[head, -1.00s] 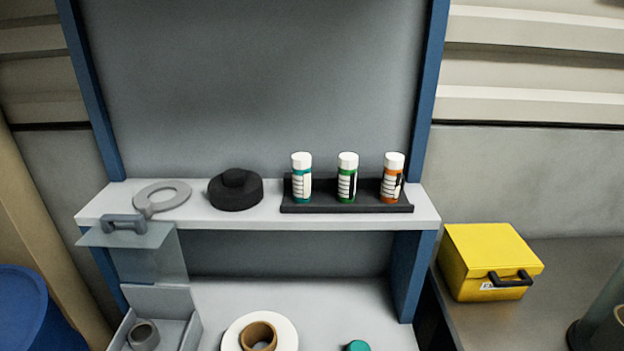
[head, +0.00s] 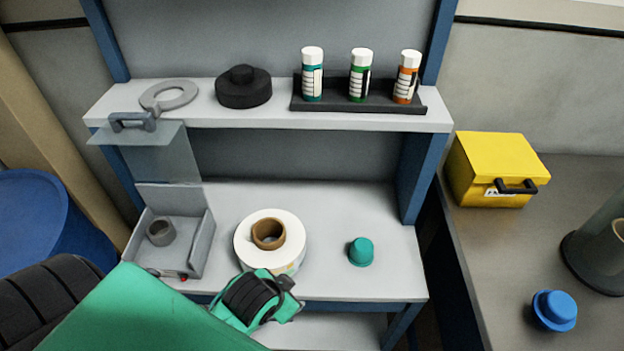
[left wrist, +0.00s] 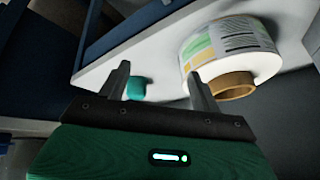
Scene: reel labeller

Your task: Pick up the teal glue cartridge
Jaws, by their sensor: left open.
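The teal glue cartridge (head: 312,84), a small upright bottle with a white cap and pale label, stands at the left end of a black rack (head: 360,105) on the upper shelf. A green cartridge (head: 360,84) and an orange one (head: 406,84) stand beside it, apart. My left gripper is open and empty in the left wrist view (left wrist: 160,88). In the head view its green and black hand is at the bottom, before the lower bench, below and left of the cartridge; its fingertips are not clear there. My right gripper is in neither current view.
The lower bench (head: 330,285) holds a white label roll (head: 290,225), a teal knob-like piece (head: 361,252) and a grey box (head: 195,245) with its clear lid raised. A black round piece (head: 243,90) and grey ring sit on the shelf. A yellow case (head: 490,160) stands right.

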